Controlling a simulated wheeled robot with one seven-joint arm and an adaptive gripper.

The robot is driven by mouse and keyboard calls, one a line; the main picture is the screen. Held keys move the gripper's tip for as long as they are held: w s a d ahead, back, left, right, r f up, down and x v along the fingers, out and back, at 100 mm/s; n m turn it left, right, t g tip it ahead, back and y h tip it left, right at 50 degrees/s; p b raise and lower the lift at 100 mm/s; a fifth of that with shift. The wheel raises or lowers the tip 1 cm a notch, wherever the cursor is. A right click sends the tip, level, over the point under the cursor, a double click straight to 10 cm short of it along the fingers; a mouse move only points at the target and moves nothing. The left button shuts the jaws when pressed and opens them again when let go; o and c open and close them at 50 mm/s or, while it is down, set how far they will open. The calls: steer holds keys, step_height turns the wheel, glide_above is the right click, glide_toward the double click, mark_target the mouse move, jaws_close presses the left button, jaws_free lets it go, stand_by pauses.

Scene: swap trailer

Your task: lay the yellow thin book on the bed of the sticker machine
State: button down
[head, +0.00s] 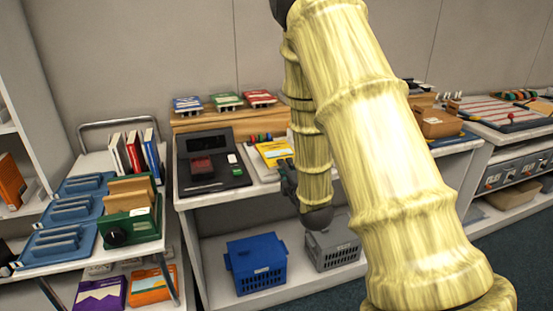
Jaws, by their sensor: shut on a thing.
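The yellow thin book (273,152) shows at the middle of the bench, its cover tilted towards me. My gripper (287,174) is at its right front edge and shut on it; my arm partly hides the fingers and the book's right side. A pale flat surface (257,168) shows under or just behind the book; I cannot tell whether they touch. A dark machine with a screen (205,140) stands just left of the book. I cannot tell which of these is the sticker machine's bed.
Three books (228,100) lie on a wooden shelf behind. A trolley at left holds blue racks (70,210) and a green device (130,226). Blue (256,263) and grey (332,246) baskets stand below the bench. A brown box (436,123) sits right of my arm.

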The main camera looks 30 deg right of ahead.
mark_target(281, 152)
steer(key=x, duration=0.4)
steer(key=d+f+x, duration=0.1)
steer(key=x, duration=0.3)
steer(key=d+p+x, duration=0.1)
steer(key=x, duration=0.3)
steer(key=shift+s+f, duration=0.2)
steer(key=shift+f, duration=1.85)
steer(key=shift+a, duration=0.1)
steer(key=shift+f, duration=0.1)
steer(key=c, duration=1.5)
jaws_free()
